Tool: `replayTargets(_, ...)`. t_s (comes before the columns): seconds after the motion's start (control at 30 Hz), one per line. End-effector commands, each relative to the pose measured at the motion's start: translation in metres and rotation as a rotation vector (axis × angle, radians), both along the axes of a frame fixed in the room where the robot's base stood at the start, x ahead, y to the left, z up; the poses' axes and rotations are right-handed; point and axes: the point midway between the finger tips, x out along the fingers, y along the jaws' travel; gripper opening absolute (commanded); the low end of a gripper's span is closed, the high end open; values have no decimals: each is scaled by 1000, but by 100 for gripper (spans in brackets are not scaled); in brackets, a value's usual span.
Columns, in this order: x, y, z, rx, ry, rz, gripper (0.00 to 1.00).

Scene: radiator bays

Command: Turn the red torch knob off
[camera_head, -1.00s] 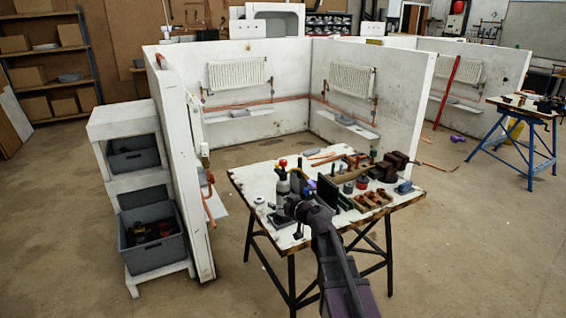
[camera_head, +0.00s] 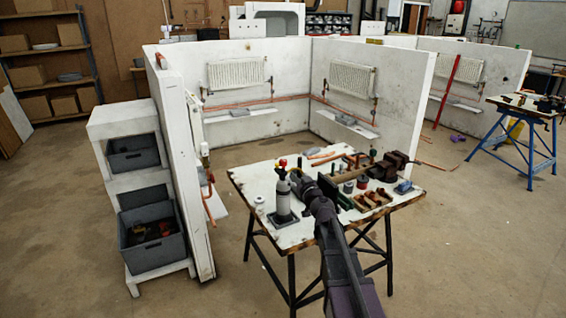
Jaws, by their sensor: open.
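The torch (camera_head: 283,196) stands upright near the left end of the workbench, a grey-white bottle with a dark base. Its small red knob (camera_head: 283,162) shows at the top, above some brass-coloured fittings. My gripper (camera_head: 296,175) is open, just right of the torch's top and a little below the knob. It is dark and small here, and I cannot tell whether it touches the torch. My arm hides part of the bench behind it.
The workbench (camera_head: 240,182) carries a vise (camera_head: 391,165), copper pipe pieces and several tools to the right of my gripper. A white partition wall (camera_head: 182,150) stands to the left, beside a unit with grey bins (camera_head: 152,256).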

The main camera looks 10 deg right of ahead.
Motion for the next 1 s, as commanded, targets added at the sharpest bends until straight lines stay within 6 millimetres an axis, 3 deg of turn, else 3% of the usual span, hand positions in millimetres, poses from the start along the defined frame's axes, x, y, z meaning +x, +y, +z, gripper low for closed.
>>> replayTargets(0.27, 22, 4, 0, 0, 0, 1, 80)
replayTargets(1.0, 123, 25, 0, 0, 0, 2, 80)
